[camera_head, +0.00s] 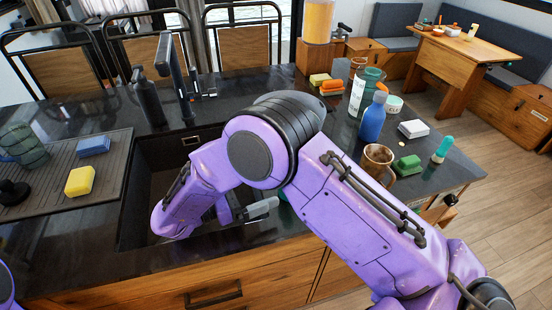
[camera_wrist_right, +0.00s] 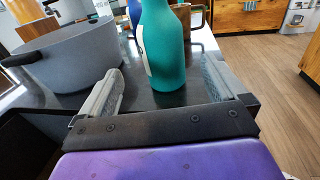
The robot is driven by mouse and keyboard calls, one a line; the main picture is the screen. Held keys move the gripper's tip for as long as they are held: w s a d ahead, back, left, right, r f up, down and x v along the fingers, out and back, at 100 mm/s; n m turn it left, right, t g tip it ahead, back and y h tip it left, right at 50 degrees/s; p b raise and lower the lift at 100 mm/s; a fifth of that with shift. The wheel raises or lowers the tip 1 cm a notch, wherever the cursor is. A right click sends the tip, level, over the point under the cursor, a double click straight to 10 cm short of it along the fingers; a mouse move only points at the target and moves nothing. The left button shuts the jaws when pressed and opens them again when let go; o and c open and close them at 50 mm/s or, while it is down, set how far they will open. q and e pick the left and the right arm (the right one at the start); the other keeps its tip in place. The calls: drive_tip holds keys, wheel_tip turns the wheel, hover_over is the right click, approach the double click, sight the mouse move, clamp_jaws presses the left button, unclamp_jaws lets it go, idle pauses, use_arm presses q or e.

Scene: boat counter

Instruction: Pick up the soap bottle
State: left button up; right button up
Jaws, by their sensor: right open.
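A teal bottle with a white label (camera_wrist_right: 164,55), likely the soap bottle, stands upright on the dark counter in the right wrist view. Its top is cut off by the frame. My right gripper (camera_wrist_right: 163,80) is open, with the bottle between and slightly beyond its grey fingers. Gaps show on both sides. In the head view, my right gripper (camera_head: 243,212) is over the sink's right edge. My purple arm hides most of the bottle there; only a sliver of teal shows. My left gripper is not in view.
A grey pot (camera_wrist_right: 75,58) stands left of the bottle. A blue bottle (camera_head: 373,118), brown mug (camera_head: 377,163), green sponge (camera_head: 407,165) and white soap block (camera_head: 413,129) crowd the right counter. The sink (camera_head: 140,205) is open below my arm.

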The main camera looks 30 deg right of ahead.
drive_tip(key=d, duration=0.1)
drive_tip(key=d+p, duration=0.1)
drive_tip(key=shift+s+d+r, duration=0.1)
drive_tip(key=shift+d+r, duration=0.2)
drive_tip(key=shift+r, duration=0.05)
drive_tip(key=d, duration=0.1)
drive_tip(key=s+d+p, duration=0.1)
drive_tip(key=d+p, duration=0.1)
drive_tip(key=shift+s+d+r, duration=0.35)
drive_tip(key=shift+r, duration=0.05)
drive_tip(key=d+p, duration=0.1)
drive_tip(key=d, duration=0.1)
drive_tip(key=w+d+p, duration=0.1)
drive_tip(key=shift+w+d+f+p, duration=0.15)
drive_tip(key=shift+d+p, duration=0.15)
drive_tip(key=shift+d, duration=0.4)
drive_tip(key=shift+s, duration=0.4)
drive_tip(key=shift+a, duration=0.15)
drive_tip(key=c, duration=1)
drive_tip(key=shift+c, duration=1.2)
